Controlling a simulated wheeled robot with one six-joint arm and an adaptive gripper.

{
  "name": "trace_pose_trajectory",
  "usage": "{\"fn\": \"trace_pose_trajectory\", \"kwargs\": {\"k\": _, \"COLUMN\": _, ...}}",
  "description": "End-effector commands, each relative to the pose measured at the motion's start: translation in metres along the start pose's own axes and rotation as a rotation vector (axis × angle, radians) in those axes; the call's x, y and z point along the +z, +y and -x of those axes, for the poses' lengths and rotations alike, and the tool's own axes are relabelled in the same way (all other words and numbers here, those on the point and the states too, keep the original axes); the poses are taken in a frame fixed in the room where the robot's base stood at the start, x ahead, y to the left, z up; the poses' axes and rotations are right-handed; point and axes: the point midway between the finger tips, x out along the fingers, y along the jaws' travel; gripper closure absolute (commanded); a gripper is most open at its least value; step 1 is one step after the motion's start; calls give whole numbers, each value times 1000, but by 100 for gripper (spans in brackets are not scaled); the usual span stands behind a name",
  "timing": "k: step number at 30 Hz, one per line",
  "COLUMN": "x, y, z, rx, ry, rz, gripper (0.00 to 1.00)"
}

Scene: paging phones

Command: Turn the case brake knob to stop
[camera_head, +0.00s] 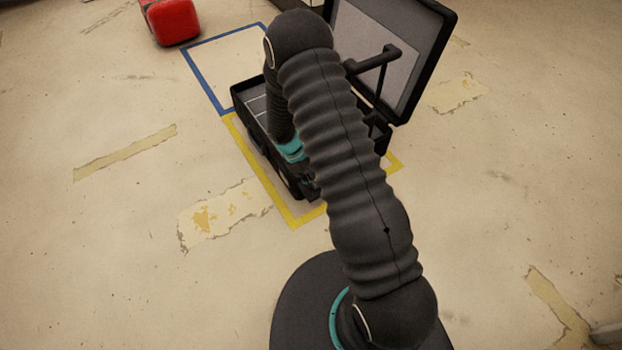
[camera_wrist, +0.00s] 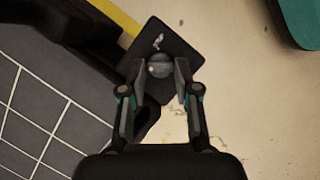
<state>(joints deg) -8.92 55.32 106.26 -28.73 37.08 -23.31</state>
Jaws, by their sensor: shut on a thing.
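The case brake knob (camera_wrist: 159,66) is a round grey knob on a dark square plate (camera_wrist: 178,40) at the case's outer side. A small pale mark shows on the plate just above the knob. My gripper (camera_wrist: 160,72) is shut on the knob, one finger on each side of it. The black case (camera_head: 239,92) stands open on the floor in the head view, its lid (camera_head: 437,50) raised. In the head view my arm hides much of the case, and the knob and fingertips cannot be seen. I cannot tell the knob's setting.
Yellow tape (camera_head: 292,218) outlines the floor around the case, and blue tape (camera_head: 205,80) marks an area behind it. A red box (camera_head: 172,20) stands at the upper left. A dark handle-like bar (camera_head: 375,58) rises in front of the lid. The floor at left is clear.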

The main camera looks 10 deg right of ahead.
Motion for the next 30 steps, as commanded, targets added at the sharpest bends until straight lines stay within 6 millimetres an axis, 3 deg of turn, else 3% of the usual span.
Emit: {"fn": "trace_pose_trajectory", "kwargs": {"k": 30, "x": 4, "y": 9, "z": -3, "rx": -353, "ry": 0, "rz": -850, "gripper": 100}}
